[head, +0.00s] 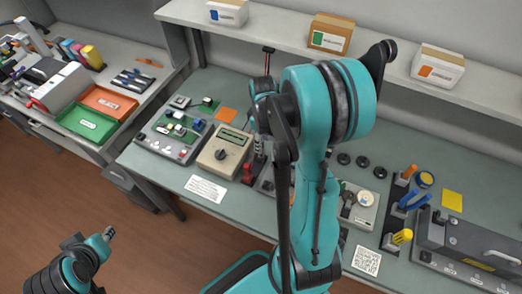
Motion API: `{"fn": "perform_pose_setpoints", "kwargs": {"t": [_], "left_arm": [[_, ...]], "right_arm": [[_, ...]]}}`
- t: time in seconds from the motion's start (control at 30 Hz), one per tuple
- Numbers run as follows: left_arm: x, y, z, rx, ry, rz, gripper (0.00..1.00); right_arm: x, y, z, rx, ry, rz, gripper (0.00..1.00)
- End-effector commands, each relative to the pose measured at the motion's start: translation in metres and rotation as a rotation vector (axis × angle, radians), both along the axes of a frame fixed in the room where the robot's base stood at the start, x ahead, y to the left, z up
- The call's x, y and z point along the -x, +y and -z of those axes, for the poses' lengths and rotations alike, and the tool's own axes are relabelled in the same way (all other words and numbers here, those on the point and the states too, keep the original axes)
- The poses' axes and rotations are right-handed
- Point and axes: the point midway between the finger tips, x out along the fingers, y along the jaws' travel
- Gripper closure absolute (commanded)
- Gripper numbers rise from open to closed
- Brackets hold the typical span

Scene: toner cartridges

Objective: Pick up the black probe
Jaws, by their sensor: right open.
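The yellow-beige meter (224,152) with a dark dial sits on the grey-green bench. A red probe (247,173) stands just right of it. I cannot pick out the black probe clearly; the dark shapes beside the red probe merge with my gripper and arm. My right arm rises in front of the bench and bends over. Its dark gripper (259,147) points down just right of the meter, close to the red probe. It is open, and its fingertips are small and partly hidden by my arm. Of my left arm only links show at the bottom left.
Left of the meter lies a circuit-board tray (175,131). To the right are a grey fixture (360,208), a rack of coloured-handled tools (400,236) and a grey machine (470,246). A shelf with boxes (331,34) runs behind. Bare bench lies around the white label (206,189).

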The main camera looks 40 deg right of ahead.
Motion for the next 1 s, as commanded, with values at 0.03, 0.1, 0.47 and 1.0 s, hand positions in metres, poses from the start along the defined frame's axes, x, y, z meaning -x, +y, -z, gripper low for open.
{"fn": "perform_pose_setpoints", "kwargs": {"t": [0.03, 0.1, 0.47, 1.0], "left_arm": [[0.0, 0.0, 0.004, 0.0, 0.0, 0.0, 0.71], [0.0, 0.0, 0.007, 0.0, 0.0, 0.0, 0.71], [0.0, 0.0, 0.023, 0.0, 0.0, 0.0, 0.71], [0.0, 0.0, 0.022, 0.0, 0.0, 0.0, 0.71]], "right_arm": [[0.0, 0.0, 0.008, 0.0, 0.0, 0.0, 0.57], [-0.001, 0.001, 0.017, 0.001, 0.0, 0.0, 0.57], [-0.004, 0.003, 0.063, 0.001, -0.002, 0.001, 0.57], [-0.003, 0.003, 0.064, 0.001, -0.002, 0.002, 1.0]]}}
